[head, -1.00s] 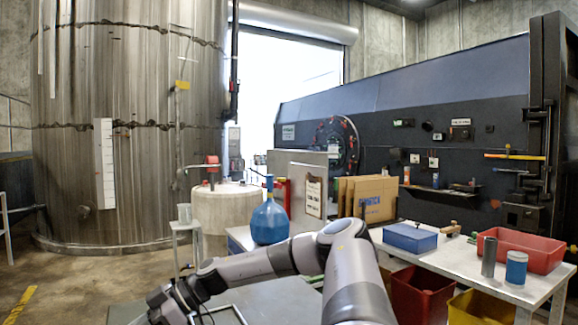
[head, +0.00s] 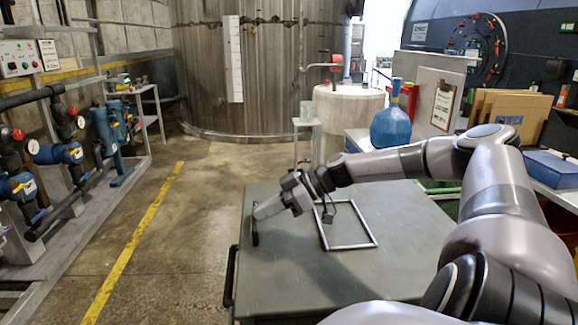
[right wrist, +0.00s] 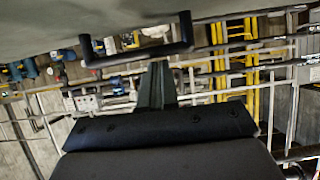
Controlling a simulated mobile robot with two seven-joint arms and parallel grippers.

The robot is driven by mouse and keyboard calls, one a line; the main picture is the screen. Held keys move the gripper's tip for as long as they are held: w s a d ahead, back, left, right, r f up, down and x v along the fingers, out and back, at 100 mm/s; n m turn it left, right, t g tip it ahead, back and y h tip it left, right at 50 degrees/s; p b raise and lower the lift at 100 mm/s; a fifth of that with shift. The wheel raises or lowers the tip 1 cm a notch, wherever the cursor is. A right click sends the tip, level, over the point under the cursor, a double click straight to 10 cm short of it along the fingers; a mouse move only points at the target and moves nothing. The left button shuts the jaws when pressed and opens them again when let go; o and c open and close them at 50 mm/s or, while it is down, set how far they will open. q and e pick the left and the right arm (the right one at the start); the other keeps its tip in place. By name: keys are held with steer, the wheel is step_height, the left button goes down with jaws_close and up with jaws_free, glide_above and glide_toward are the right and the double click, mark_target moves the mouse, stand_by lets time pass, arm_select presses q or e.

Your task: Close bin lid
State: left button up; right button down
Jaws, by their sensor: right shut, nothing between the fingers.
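The bin's grey-green lid (head: 300,265) forms a broad top in the lower middle of the head view and looks flat; I cannot tell whether it is fully seated. A square metal frame (head: 372,243) lies on it. My right gripper (head: 258,214) is shut and empty at the lid's left edge, beside a small black handle (head: 255,238). In the right wrist view the shut fingers (right wrist: 157,88) are just below a black bar handle (right wrist: 137,56) on a grey surface (right wrist: 60,25); I cannot tell whether they touch. My left gripper is out of view.
Another black handle (head: 231,277) is on the bin's left side. Blue pumps and pipes (head: 65,155) line the far left. The floor with a yellow line (head: 135,240) is clear between. A blue jug (head: 391,122) stands behind my right arm.

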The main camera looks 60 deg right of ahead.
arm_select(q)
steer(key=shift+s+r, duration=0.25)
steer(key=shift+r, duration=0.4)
arm_select(e)
steer(key=s+d+r, duration=0.6)
steer(key=s+r, duration=0.1)
steer(key=r, duration=0.2)
steer(key=shift+r, duration=0.1)
